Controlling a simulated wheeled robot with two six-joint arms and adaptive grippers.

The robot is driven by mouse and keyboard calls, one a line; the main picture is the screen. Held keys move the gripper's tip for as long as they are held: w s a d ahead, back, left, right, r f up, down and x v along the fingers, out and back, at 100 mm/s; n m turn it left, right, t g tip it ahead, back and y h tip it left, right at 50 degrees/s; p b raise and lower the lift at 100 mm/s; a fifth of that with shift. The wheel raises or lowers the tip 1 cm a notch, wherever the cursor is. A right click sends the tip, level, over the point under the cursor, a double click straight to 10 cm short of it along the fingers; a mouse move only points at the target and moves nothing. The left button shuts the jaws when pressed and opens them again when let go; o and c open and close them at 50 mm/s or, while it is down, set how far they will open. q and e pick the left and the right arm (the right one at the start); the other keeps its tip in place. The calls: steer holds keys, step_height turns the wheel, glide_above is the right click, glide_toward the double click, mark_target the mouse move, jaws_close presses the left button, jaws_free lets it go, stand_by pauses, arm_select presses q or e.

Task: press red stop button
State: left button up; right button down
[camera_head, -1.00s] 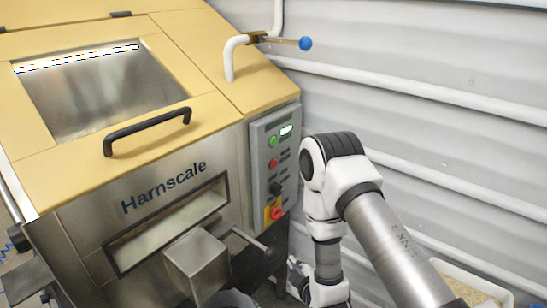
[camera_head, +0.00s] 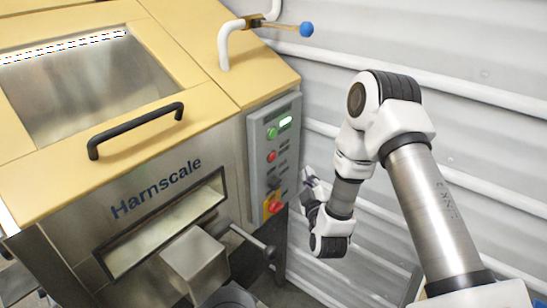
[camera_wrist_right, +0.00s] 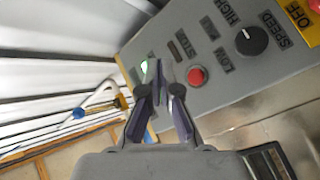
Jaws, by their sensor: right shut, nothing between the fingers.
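The round red button (camera_head: 271,156) sits on the grey control panel (camera_head: 258,145) on the machine's right side, below a green button (camera_head: 272,133). In the wrist view the red button (camera_wrist_right: 196,77) shows just right of the fingertips, with the panel behind. My right gripper (camera_head: 306,176) is shut and empty, to the right of the panel and apart from it in the head view. In the wrist view the shut fingers (camera_wrist_right: 158,68) point toward the panel and cover part of it; I cannot tell the exact gap. My left gripper is out of view.
A black knob (camera_head: 273,183) and a red rotary switch on yellow (camera_head: 275,207) are lower on the panel. A lever with a blue ball (camera_head: 306,29) sticks out above. A corrugated wall (camera_head: 400,40) stands behind my right arm.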

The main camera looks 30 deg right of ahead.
mark_target(273, 157)
steer(key=w+a+b, duration=0.2)
steer(key=w+a, duration=0.1)
steer(key=w, duration=0.4)
steer(key=shift+w+a, duration=0.25)
steer(key=shift+w, duration=0.15)
steer(key=shift+r, duration=0.1)
stand_by(1.0)
steer(key=shift+w+a, duration=0.15)
steer(key=shift+w, duration=0.25)
steer(key=shift+w+a, duration=0.15)
steer(key=shift+w, duration=0.2)
stand_by(0.5)
steer(key=shift+s, duration=0.1)
steer(key=shift+s+d, duration=0.3)
steer(key=shift+s, duration=0.4)
